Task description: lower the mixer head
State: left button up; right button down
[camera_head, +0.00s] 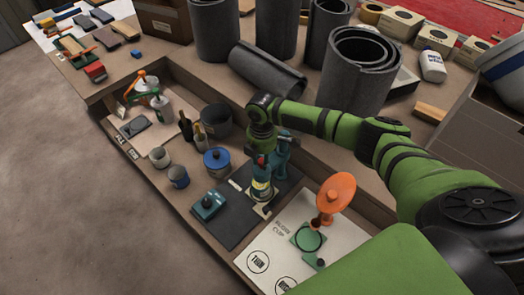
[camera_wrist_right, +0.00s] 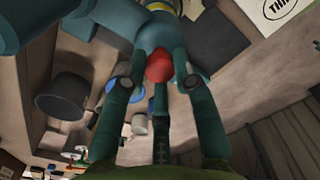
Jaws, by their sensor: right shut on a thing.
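The teal mixer (camera_head: 281,158) stands on a dark mat in the recessed bench bay in the head view. Its head has a red knob (camera_wrist_right: 158,67) at the end, seen in the right wrist view, and a yellow band shows near it. My right gripper (camera_head: 262,153) comes down over the mixer from the right. In the wrist view its fingers (camera_wrist_right: 160,82) are closed around the red knob. The arm and gripper hide part of the mixer head, so I cannot tell its exact tilt. My left gripper is not in view.
A blue-lidded pot (camera_head: 217,162), a dark bucket (camera_head: 216,119) and a teal box (camera_head: 208,206) stand left of the mixer. An orange disc on a stand (camera_head: 336,192) is at right. Large grey rolls (camera_head: 359,75) stand behind my arm.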

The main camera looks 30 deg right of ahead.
notch_tip(320, 180, down, 2)
jog(key=shift+s+f+b, duration=0.1)
jog(key=shift+f+b, duration=0.15)
jog(key=shift+b, duration=0.05)
jog(key=shift+s, duration=0.15)
jog(key=c, duration=1.2)
grip_release()
jog(key=shift+o, duration=1.1)
jog(key=shift+w, duration=0.2)
notch_tip(320, 180, up, 12)
